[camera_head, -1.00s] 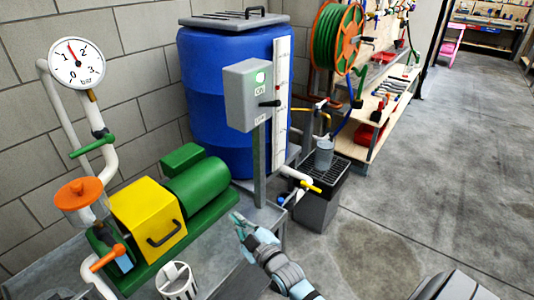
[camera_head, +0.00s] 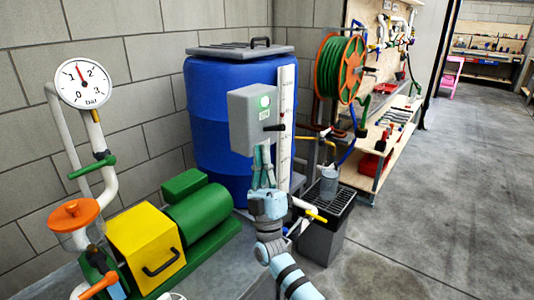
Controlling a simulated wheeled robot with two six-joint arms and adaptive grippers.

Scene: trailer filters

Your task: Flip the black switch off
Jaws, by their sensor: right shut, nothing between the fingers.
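The black switch (camera_head: 274,127) is a short lever sticking out to the right from the side of a grey control box (camera_head: 247,118). A green lamp (camera_head: 264,101) on the box face is lit, with a small label below it. My right gripper (camera_head: 263,150) is shut and empty. It points up just beneath the box, below and slightly left of the lever. I cannot tell whether its fingertips touch the box; they look apart from the lever. The gripper and wrist hide the box's post. My left gripper is not in view.
A blue barrel (camera_head: 215,120) stands behind the box. A green and yellow pump (camera_head: 150,240) and a pressure gauge (camera_head: 83,82) are at left. A bin with a metal cup (camera_head: 329,184) and a yellow-handled valve (camera_head: 316,215) are at right. The floor farther right is clear.

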